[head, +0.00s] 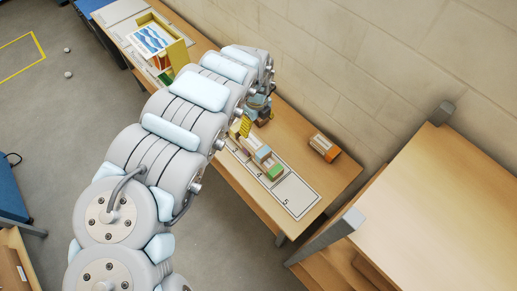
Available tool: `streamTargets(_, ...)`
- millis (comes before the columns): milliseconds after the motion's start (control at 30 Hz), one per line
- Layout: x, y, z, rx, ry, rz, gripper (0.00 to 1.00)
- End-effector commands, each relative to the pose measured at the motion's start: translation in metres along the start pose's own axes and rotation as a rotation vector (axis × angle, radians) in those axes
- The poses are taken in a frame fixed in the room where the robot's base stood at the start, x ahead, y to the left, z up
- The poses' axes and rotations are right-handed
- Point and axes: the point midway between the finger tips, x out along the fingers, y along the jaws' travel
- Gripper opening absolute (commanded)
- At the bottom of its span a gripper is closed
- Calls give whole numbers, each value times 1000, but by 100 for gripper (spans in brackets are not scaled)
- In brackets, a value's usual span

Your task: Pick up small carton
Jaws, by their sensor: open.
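A small orange and white carton (325,148) lies on the wooden table near its right end, by the wall. My arm reaches across the table from the lower left. My gripper (258,108), dark and small in this view, is partly hidden by my arm, left of this carton and apart from it. It is open. I see nothing held in it. Small blue-topped (262,154) and green-topped (275,171) blocks stand on a numbered white strip below the gripper; I cannot tell whether either is a carton.
The white strip (298,194) has marked cells, with an empty one at its right end. A yellow item (245,127) is beside my arm. A yellow-framed stand (178,55) with a blue-wave picture is farther left. A higher wooden table (450,200) with grey posts stands at right.

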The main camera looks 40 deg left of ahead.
Motion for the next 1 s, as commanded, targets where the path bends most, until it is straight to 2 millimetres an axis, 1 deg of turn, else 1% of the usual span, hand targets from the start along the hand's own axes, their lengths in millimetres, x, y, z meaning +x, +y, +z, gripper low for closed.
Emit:
streamTargets(33,8,0,-1,0,3,0,96)
streamTargets(100,16,-1,-1,0,3,-1,96)
streamTargets(500,60,1,-2,-2,4,1,96)
streamTargets(800,88,0,-1,-1,2,-1,96)
streamTargets(1000,101,0,0,0,2,0,96)
